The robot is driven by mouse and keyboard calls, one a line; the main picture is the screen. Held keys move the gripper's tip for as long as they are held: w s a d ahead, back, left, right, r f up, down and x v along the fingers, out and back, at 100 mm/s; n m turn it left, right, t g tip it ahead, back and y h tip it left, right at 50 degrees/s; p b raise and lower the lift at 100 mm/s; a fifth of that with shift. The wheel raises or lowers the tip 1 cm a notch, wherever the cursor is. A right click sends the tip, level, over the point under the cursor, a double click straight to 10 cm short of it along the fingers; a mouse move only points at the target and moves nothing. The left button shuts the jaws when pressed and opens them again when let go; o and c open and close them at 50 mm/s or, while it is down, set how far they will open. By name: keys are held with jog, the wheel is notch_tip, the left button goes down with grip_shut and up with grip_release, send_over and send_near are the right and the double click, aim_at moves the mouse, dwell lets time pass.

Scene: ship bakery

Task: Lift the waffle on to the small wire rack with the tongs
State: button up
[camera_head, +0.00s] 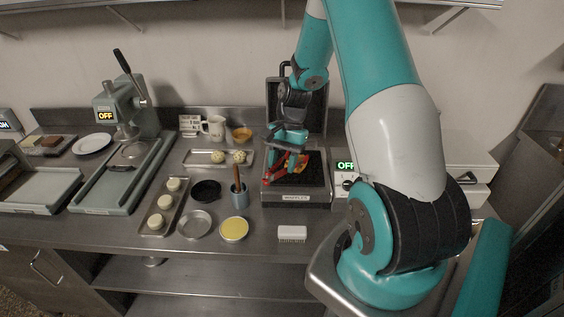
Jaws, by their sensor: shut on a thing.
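My gripper (291,158) is shut on the red tongs (273,172) and holds them low over the waffle iron (296,198). The iron's dark lid (317,104) stands open behind the gripper. The tongs slant down to the left over the dark plate, with their tips close to it. I cannot make out the waffle; the gripper and tongs cover part of the plate. I cannot tell whether the tongs touch anything there. I cannot pick out the small wire rack for sure.
A blue-grey cup (239,199) with a wooden handle in it stands left of the iron. A white brush-like block (292,233) lies in front. Further left are a yellow-filled round tin (234,229), an empty tin (194,225) and a tray of pale rounds (150,229).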

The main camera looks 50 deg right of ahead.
notch_tip(320, 180, up, 12)
jog(key=p, duration=1)
